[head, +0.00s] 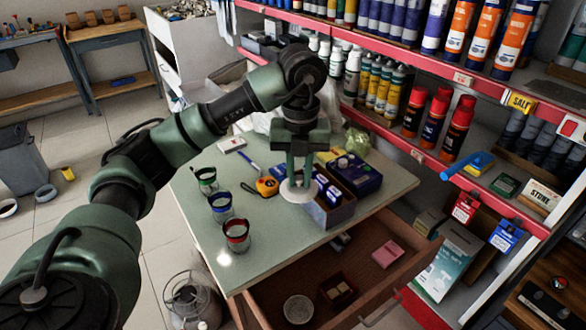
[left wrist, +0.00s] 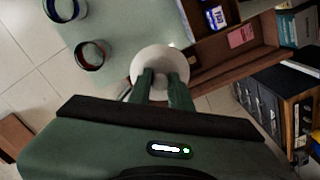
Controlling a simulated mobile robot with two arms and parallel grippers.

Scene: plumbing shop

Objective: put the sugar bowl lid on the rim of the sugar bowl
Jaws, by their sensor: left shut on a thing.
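The sugar bowl lid appears to be the white round disc (head: 298,195) under my left gripper (head: 299,180), above the table and in front of the boxes. In the left wrist view, my left gripper (left wrist: 161,76) is shut on the white lid (left wrist: 160,59), with both fingers over its near part. I cannot name the sugar bowl for certain. A round, pale, speckled thing (head: 298,309) sits in the open drawer, apart from the lid. My right gripper is not in view.
Cups with green (head: 206,181), blue (head: 221,207) and red (head: 237,235) bands stand on the table left of the gripper. An orange tape measure (head: 267,186) lies nearby. Boxes (head: 354,173) stand at right. The open drawer (head: 375,285) juts out in front; shelves flank the right.

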